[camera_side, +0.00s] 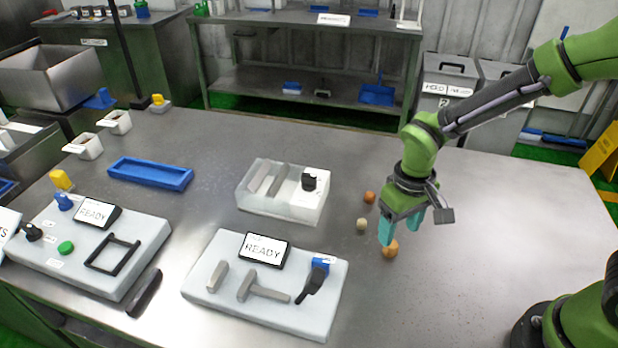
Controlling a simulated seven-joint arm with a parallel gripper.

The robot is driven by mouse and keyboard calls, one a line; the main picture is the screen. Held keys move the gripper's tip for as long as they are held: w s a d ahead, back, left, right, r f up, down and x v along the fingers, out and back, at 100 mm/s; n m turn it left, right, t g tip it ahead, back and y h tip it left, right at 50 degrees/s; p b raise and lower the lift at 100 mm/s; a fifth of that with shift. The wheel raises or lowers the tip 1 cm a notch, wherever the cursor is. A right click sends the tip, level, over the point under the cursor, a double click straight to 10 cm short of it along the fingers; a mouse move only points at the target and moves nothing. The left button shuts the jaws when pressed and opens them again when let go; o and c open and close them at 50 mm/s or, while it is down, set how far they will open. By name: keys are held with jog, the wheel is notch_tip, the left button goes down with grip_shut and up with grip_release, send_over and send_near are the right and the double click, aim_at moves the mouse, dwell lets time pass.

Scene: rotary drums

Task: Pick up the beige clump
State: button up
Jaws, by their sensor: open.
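The beige clump (361,225) is a small pale ball-like lump on the grey metal table, right of the white tray. My gripper (401,230) has teal fingers pointing down, spread apart, to the right of the beige clump. It is open and no clump shows held in it. An orange-tan clump (390,249) lies just below the left fingertip in the picture; whether they touch is unclear. A darker orange clump (369,197) lies behind the beige one.
A white tray (250,208) with grey bars and a black knob stands left of the clumps. Two white control panels (217,311) (95,283) with READY screens sit at the front. A blue tray (150,174) lies at the back left. The table's right side is clear.

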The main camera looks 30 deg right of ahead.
aim_at(393, 245)
jog(key=shift+w+a+f, duration=0.15)
jog(key=shift+f, duration=2.6)
jog(key=shift+c, duration=0.3)
jog(key=c, duration=1)
